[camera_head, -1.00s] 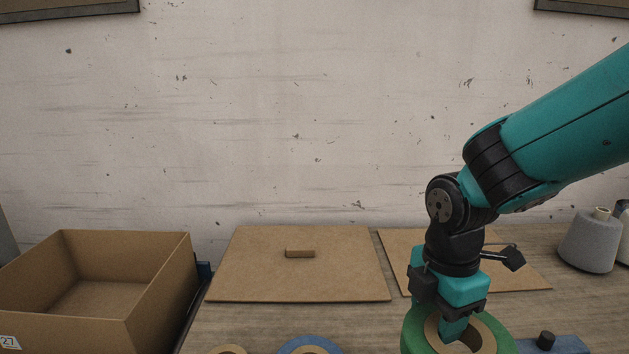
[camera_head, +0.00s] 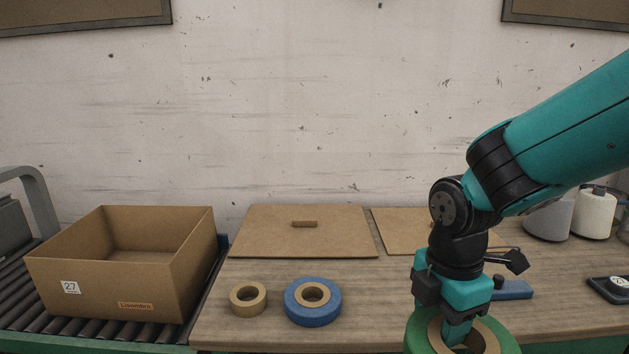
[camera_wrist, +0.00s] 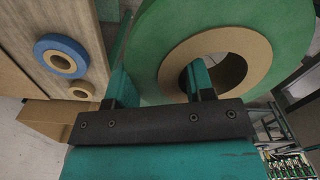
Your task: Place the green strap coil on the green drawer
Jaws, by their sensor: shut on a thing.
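The green strap coil (camera_head: 493,336) has a tan cardboard core and is at the bottom right of the head view, cut by the frame edge. It also shows large in the wrist view (camera_wrist: 287,35). My gripper (camera_head: 458,331) is shut on the coil's ring, with one finger inside the core and the other outside. The coil is held in front of the table edge, apart from the tabletop. The green drawer cannot be made out in these frames; a green strip (camera_head: 585,345) shows under the table's front edge.
A blue coil (camera_head: 313,314) and a small tan coil (camera_head: 235,300) lie on the wooden table (camera_head: 375,325). A cardboard box (camera_head: 105,289) stands on a roller conveyor at left. Flat boards (camera_head: 300,237), yarn cones (camera_head: 594,214) and a blue block (camera_head: 516,290) are farther back.

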